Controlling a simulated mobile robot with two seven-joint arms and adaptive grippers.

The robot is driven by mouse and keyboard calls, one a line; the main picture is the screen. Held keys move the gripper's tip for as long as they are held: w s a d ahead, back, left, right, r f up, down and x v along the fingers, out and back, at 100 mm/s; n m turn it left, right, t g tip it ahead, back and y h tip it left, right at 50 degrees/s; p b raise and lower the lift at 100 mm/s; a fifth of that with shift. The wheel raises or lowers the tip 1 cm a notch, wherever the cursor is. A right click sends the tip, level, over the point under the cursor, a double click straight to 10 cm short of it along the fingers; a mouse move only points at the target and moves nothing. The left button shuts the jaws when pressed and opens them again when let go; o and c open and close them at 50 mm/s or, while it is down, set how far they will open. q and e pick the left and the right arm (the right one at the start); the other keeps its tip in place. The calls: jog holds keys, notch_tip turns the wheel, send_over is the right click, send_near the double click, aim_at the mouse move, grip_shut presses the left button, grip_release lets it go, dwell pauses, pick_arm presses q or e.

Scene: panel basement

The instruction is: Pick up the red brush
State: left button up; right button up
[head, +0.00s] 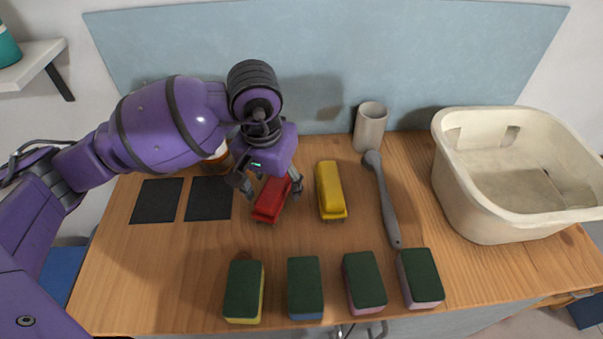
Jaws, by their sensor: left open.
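The red brush (270,200) lies on the wooden counter, left of a similar yellow brush (330,190). My left gripper (271,190) is over the red brush, with its fingers spread on either side of it. The gripper is open. Its palm hides the far end of the red brush. I cannot tell whether the fingers touch the brush. My right gripper is not in view.
Several sponges (304,286) line the counter's front. A grey long-handled brush (388,208), a cup (370,127) and a cream basin (470,215) stand to the right. Two black squares (157,201) lie left. An orange-brown object (216,160) is partly hidden behind my arm.

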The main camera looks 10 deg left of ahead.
aim_at(274, 184)
pick_arm(q)
jog(key=shift+c, duration=0.3)
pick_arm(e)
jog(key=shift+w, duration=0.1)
pick_arm(q)
jog(key=c, duration=1.4)
jog(key=shift+r, duration=0.6)
jog(key=r, duration=0.2)
jog(key=shift+s+r, duration=0.2)
jog(key=shift+r, duration=0.1)
jog(key=s+r, duration=0.1)
jog(key=r, duration=0.1)
jog(key=s+r, duration=0.1)
jog(key=s, duration=0.1)
jog(key=s+r, duration=0.2)
jog(key=shift+a+r, duration=0.25)
jog(key=shift+r, duration=0.1)
jog(key=s+r+p, duration=0.3)
jog(key=s+p, duration=0.3)
jog(key=s, duration=0.2)
jog(key=shift+s+a+r, duration=0.25)
jog(key=shift+s+a, duration=0.05)
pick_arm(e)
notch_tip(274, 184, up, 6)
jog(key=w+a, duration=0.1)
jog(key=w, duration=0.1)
